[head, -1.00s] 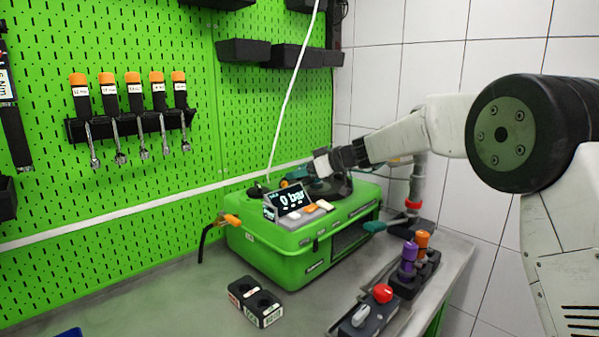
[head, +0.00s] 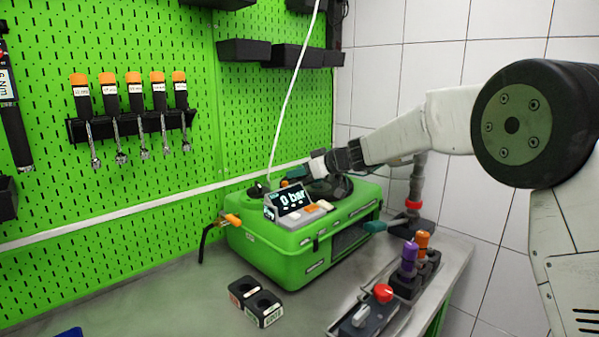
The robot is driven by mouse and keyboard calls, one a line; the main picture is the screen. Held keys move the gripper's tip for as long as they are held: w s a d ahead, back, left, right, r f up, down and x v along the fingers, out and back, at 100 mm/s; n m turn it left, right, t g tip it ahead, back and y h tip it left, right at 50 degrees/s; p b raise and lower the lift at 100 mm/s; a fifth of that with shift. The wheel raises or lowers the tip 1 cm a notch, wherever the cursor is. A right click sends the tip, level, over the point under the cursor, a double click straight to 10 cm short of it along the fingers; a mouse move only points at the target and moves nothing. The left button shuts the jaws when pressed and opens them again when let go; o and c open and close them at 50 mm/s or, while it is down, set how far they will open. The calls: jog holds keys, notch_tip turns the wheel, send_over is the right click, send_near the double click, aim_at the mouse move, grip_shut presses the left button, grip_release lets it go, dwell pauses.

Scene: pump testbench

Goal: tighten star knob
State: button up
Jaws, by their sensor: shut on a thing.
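The green pump testbench case (head: 290,262) stands on the grey bench, with a small display (head: 290,200) reading 0 bar on its top. My gripper (head: 306,172) reaches in from the right, low over the top of the case behind the display. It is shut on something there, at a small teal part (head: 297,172). This looks like the star knob, but its shape is too small and too covered to make out. The fingertips are hard to see. A dark round part (head: 330,187) lies just below my gripper.
A black two-hole block (head: 256,300), a red-knobbed box (head: 370,310) and purple and orange parts (head: 410,258) stand in front. A white cable (head: 292,85) hangs behind.

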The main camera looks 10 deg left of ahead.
jog(key=shift+m+t+h, duration=1.4)
jog(key=shift+m+t, duration=0.6)
jog(key=shift+m, duration=0.1)
jog(key=shift+t, duration=0.3)
jog(key=o, duration=1)
jog(key=v, duration=0.7)
jog(key=shift+s+d+r, duration=0.2)
jog(key=shift+d+r, duration=0.05)
jog(key=shift+r, duration=0.05)
